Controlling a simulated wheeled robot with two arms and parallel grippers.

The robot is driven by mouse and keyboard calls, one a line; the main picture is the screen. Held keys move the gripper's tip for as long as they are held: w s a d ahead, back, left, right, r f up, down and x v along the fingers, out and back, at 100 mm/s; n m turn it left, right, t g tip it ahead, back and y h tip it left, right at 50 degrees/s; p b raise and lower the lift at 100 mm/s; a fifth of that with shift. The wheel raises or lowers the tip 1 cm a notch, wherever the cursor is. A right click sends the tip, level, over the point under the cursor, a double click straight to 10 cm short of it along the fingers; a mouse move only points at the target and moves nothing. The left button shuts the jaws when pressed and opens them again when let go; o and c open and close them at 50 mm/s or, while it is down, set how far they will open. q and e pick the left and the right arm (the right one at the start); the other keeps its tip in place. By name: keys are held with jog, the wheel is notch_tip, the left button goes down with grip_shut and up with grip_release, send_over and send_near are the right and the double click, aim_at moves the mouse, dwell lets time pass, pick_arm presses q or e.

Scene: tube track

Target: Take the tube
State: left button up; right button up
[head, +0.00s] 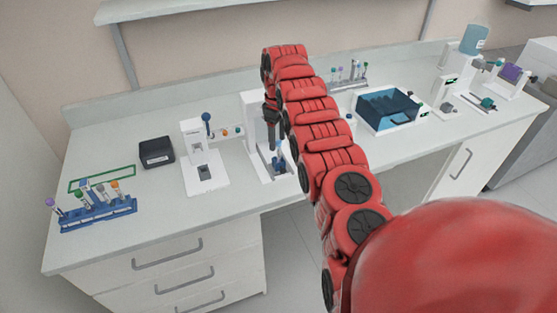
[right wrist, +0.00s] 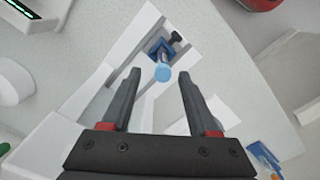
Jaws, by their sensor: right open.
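A tube with a light blue cap (right wrist: 162,73) stands in a dark blue holder (right wrist: 158,49) on a white device in the right wrist view. In the head view the blue holder area (head: 279,160) shows on the white device's base (head: 262,165), just below my right gripper (head: 271,138). My right gripper is open, and its two fingers (right wrist: 158,73) lie left and right of the cap in the wrist picture, apart from it. How far the fingertips are above the cap is hard to tell. My left gripper is not in view.
A blue rack (head: 95,218) with several capped tubes stands at the bench's left. A black box (head: 156,152) and another white device (head: 204,170) stand between. Right of my arm are a blue bin (head: 388,110) and a far tube rack (head: 347,82).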

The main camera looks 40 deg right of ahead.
aim_at(279, 156)
jog(key=shift+s+d+f, duration=0.1)
jog(key=shift+s+d, duration=0.05)
jog(key=shift+s, duration=0.05)
jog(key=f+p, duration=0.2)
jog(key=f, duration=0.1)
jog(key=shift+s+a, duration=0.2)
jog(key=shift+w+f, duration=0.1)
jog(key=shift+f, duration=0.55)
jog(key=shift+d, duration=0.1)
jog(key=shift+c, duration=0.7)
grip_shut()
